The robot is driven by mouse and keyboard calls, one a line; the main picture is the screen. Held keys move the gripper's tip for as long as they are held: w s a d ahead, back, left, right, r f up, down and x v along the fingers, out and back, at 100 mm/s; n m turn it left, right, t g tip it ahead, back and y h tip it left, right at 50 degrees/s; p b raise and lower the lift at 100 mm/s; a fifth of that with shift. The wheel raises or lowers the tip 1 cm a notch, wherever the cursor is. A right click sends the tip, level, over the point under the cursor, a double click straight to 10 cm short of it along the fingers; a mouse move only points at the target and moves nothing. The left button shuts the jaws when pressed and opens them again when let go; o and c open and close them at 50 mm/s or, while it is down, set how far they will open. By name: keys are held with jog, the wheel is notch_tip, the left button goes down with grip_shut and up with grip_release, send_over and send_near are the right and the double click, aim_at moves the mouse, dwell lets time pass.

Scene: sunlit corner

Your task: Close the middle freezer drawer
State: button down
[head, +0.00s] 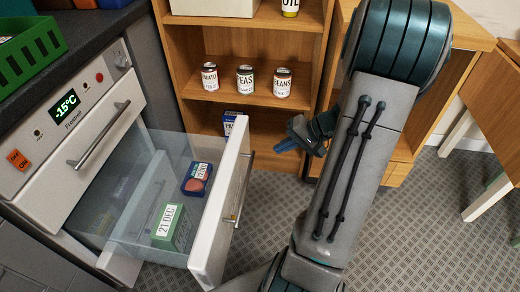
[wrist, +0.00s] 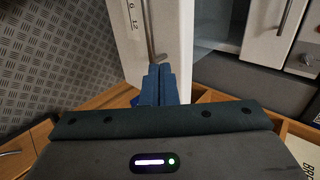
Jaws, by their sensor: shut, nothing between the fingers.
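The middle freezer drawer is pulled out of the freezer (head: 70,120). Its white front (head: 216,205) with a metal handle (head: 238,190) faces right, and its clear side walls show a green box labelled 21 DEC (head: 170,226) and a dark blue box (head: 197,179) inside. The white front also shows in the wrist view (wrist: 172,30), with its handle just beyond the fingertips. My gripper (head: 280,147) is to the right of the drawer front, with a gap seen in the head view. Its blue fingers (wrist: 158,72) are together and empty.
An upper drawer (head: 85,165) with a long handle is shut. A green crate (head: 32,52) is on the counter. Patterned floor (head: 440,230) is open at right.

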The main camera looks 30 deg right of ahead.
aim_at(237, 161)
jog(key=b+x, duration=0.1)
jog(key=x, duration=0.3)
jog(key=r+b+x, duration=0.1)
jog(key=x, duration=0.2)
jog(key=a+b+x, duration=0.1)
jog(key=x, duration=0.3)
jog(key=shift+w+a+b, duration=0.3)
jog(key=shift+w, duration=0.15)
jog(key=shift+w+a+r, duration=0.1)
jog(key=shift+w+a, duration=0.25)
jog(key=shift+a, duration=0.1)
jog(key=shift+w, duration=0.1)
